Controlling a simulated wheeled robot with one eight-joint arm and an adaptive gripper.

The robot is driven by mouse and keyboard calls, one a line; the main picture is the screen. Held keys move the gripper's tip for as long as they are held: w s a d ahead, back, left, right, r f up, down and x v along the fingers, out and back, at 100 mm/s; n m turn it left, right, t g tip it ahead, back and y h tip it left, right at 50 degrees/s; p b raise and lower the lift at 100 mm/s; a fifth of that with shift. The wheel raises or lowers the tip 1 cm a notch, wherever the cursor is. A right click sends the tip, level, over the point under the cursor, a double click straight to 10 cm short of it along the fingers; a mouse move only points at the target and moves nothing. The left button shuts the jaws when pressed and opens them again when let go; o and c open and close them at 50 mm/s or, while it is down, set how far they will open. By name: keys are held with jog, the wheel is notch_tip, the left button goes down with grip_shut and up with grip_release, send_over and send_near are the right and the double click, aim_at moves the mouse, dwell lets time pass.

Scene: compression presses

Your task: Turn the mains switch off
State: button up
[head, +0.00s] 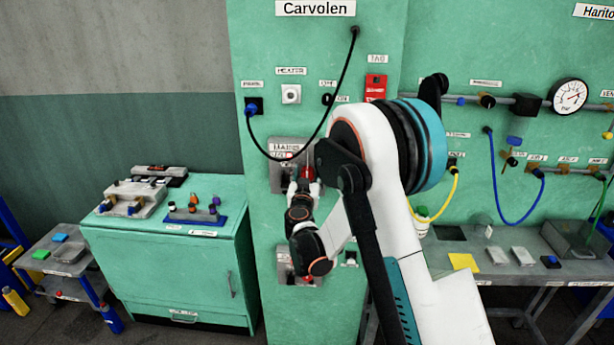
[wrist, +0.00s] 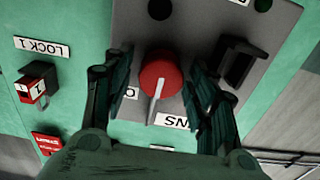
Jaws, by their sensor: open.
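The mains switch is a red round knob (wrist: 160,78) with a white pointer line, on a grey plate (wrist: 215,30) in the wrist view. The pointer runs toward the bottom of that view. My gripper (wrist: 157,82) is open, with one finger on each side of the knob; whether they touch it I cannot tell. Labels by the knob are upside down and partly hidden by the fingers. In the head view the plate labelled MAINS (head: 287,150) is on the green cabinet, with my gripper (head: 304,183) in front of it and the red knob (head: 307,172) partly hidden.
A black handle-like part (wrist: 238,62) stands out on the plate beside the right finger. A red tag block (wrist: 37,85) hangs under the LOCK 1 label. A black cable (head: 325,115) loops across the cabinet above the plate. A green cupboard (head: 170,265) stands at left.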

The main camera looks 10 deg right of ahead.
grip_shut()
jog(key=n+b, duration=0.3)
jog(key=shift+a+f+n, duration=0.1)
jog(key=shift+f+n, duration=0.1)
jog(key=shift+n, duration=0.1)
jog(key=n+b, duration=0.3)
jog(key=n, duration=0.2)
jog(key=shift+a, duration=0.1)
jog(key=n+b, duration=0.2)
jog(key=n, duration=0.3)
jog(key=shift+a+f+n+b, duration=0.1)
jog(key=shift+n+b, duration=0.7)
jog(key=shift+n, duration=1.4)
